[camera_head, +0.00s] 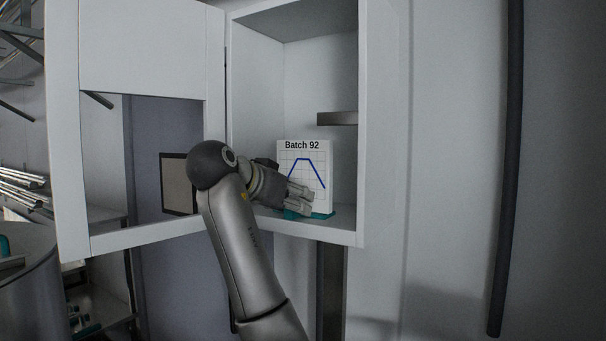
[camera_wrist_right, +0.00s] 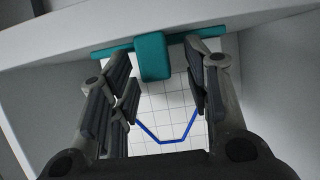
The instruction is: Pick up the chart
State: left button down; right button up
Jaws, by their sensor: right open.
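The chart (camera_head: 304,165) is a white card headed "Batch 92" with a blue line on a grid. It stands upright in a teal holder (camera_head: 321,215) on the floor of an open wall cabinet. My right gripper (camera_head: 303,201) is at the lower part of the chart and hides some of it. In the right wrist view the chart (camera_wrist_right: 165,108) appears upside down with the teal holder (camera_wrist_right: 154,57) at the top. There my right gripper (camera_wrist_right: 163,78) is open, with its fingers on either side of the chart's middle. Contact cannot be told. My left gripper is not in view.
The cabinet's side wall (camera_head: 375,120) stands close right of the chart. A framed door (camera_head: 140,50) hangs open to the left, beside my arm. A dark bracket (camera_head: 337,118) juts out above right of the chart. A dark vertical pipe (camera_head: 505,170) is farther right.

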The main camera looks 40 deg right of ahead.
aim_at(301, 157)
jog(key=shift+d+f, duration=0.1)
jog(key=shift+d, duration=0.1)
jog(key=shift+a, duration=0.3)
jog(key=c, duration=0.5)
jog(key=shift+d, duration=0.1)
grip_shut()
jog(key=shift+r, duration=0.2)
jog(key=shift+r+b, duration=0.4)
jog(key=shift+r, duration=0.15)
notch_tip(301, 157, up, 8)
jog(key=shift+f+b, duration=0.25)
jog(key=shift+b, duration=0.5)
jog(key=shift+r, duration=0.6)
